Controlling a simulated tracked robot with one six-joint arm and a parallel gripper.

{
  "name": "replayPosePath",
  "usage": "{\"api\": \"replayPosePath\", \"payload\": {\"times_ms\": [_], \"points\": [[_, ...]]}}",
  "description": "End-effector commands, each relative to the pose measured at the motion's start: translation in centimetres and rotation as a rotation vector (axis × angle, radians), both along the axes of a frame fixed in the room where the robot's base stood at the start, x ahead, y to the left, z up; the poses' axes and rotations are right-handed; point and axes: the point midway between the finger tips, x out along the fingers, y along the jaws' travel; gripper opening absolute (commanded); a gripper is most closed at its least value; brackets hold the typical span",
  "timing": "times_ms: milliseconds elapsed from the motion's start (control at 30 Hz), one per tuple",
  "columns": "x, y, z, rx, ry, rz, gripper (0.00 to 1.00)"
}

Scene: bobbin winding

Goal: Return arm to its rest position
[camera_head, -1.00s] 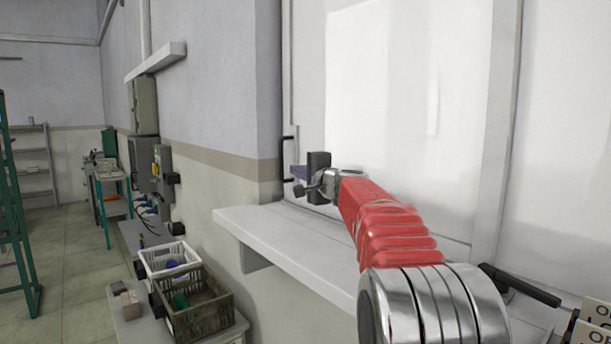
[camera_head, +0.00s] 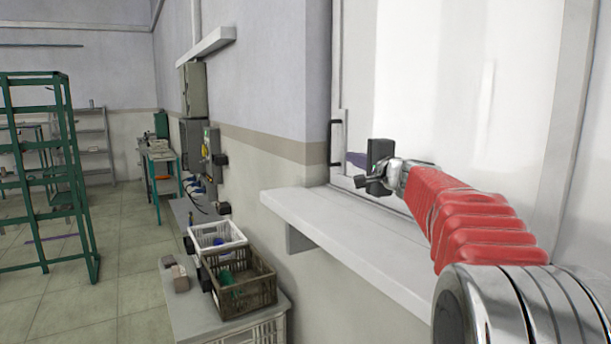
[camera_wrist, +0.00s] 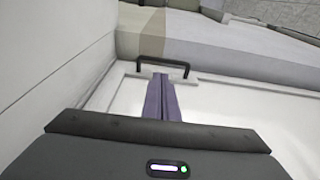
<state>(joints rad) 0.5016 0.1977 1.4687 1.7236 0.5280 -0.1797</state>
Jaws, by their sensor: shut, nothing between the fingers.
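My arm in its red sleeve reaches out at the right of the head view, in front of a white panel and above a white ledge. My gripper (camera_head: 357,159) is at its far end, near a black handle on the panel's left edge. In the wrist view my gripper's purple fingers (camera_wrist: 162,98) lie side by side, shut with nothing between them. They point toward the black handle, and I cannot tell how far apart they are from it.
The white ledge (camera_head: 345,240) runs below my arm. The black handle (camera_head: 335,143) also shows in the wrist view (camera_wrist: 178,61). A white basket (camera_head: 217,236) and a brown crate (camera_head: 262,290) stand on a low bench. A green rack (camera_head: 50,170) stands at the left, with open floor (camera_head: 135,250) beside it.

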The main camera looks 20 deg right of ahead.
Motion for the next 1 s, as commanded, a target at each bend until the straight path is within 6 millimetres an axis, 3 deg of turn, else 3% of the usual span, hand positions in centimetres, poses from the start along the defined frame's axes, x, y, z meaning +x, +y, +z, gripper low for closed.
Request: {"api": "replayPosePath", "payload": {"times_ms": [133, 233, 467, 700, 1000], "points": [[-0.1, 0.4, 0.0, -0.006, 0.003, 0.005, 0.0], [-0.6, 1.8, -0.2, -0.033, 0.019, 0.028, 0.0], [-4.0, 9.6, -2.5, -0.191, 0.12, 0.157, 0.0], [-10.2, 18.0, -7.1, -0.409, 0.259, 0.326, 0.0], [-19.9, 24.9, -14.3, -0.691, 0.43, 0.521, 0.0]]}}
